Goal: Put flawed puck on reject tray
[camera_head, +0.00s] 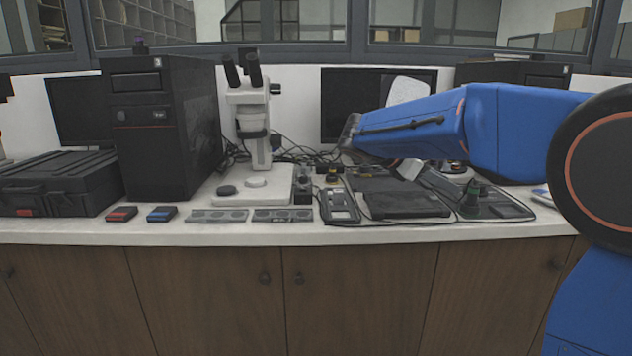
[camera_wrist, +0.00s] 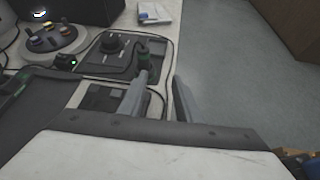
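A dark round disc (camera_head: 227,190), possibly a puck, lies on the white microscope base. I cannot tell whether it is flawed. Two flat grey plates with round marks, a left one (camera_head: 217,215) and a right one (camera_head: 283,215), lie along the bench's front edge. Two small dark boxes, one red-topped (camera_head: 121,214) and one blue-topped (camera_head: 161,214), sit left of them. I cannot tell which is the reject tray. My gripper (camera_wrist: 160,92) is open, with nothing visible between its fingers. It hangs over the right part of the bench, near a control panel (camera_wrist: 118,53).
The microscope (camera_head: 252,120) stands mid-bench beside a black computer tower (camera_head: 160,130). A black case (camera_head: 60,183) is at the left. Meters and cables crowd the bench right of the microscope. A round holder with coloured pieces (camera_wrist: 56,42) shows in the wrist view.

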